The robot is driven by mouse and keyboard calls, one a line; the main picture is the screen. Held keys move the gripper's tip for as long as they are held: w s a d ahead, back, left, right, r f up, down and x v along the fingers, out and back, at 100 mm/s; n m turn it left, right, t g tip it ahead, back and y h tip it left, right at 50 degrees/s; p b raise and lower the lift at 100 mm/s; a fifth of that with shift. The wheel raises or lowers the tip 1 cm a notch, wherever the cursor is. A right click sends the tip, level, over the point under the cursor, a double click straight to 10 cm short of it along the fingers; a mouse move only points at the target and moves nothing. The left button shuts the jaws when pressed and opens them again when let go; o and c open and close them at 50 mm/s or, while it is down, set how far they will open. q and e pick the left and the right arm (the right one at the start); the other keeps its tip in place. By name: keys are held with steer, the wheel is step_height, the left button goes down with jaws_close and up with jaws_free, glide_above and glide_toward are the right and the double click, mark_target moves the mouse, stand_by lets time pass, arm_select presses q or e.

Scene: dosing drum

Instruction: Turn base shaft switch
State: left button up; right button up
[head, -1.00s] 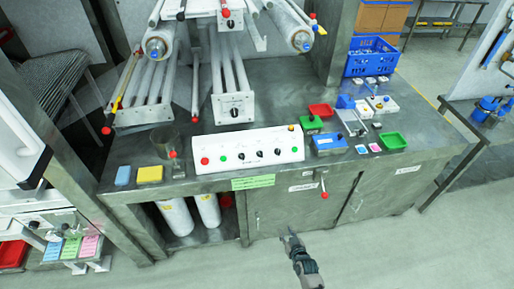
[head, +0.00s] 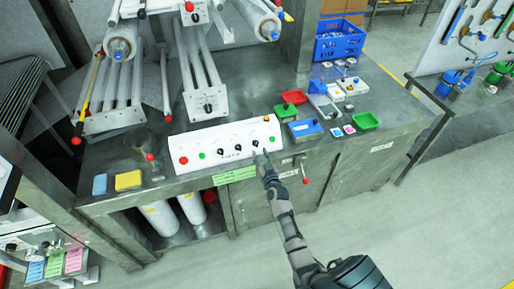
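A white control box (head: 210,142) stands on the front of the metal bench. Its sloped face carries a red button (head: 183,160), green buttons and a row of black rotary switches (head: 238,148). The labels are too small to read, so I cannot tell which is the base shaft switch. My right gripper (head: 260,153) is at the right part of this face, just by the rightmost black switch (head: 255,143). Its two fingers look apart with nothing held between them. I cannot tell whether they touch the switch. My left gripper is not in view.
Roller units with black knobs (head: 208,107) stand behind the box. Blue and yellow sponges (head: 128,181) lie left of it. Red and green trays (head: 365,121) and a blue crate (head: 339,45) are to the right. A red-tipped lever (head: 305,180) sticks out from the bench front.

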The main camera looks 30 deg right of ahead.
mark_target(257, 145)
steer(key=x, duration=0.4)
steer(key=shift+b, duration=0.3)
steer(key=shift+w+d, duration=0.3)
steer(key=shift+w, duration=0.15)
steer(key=shift+c, duration=0.2)
steer(key=shift+a, duration=0.2)
jaws_close()
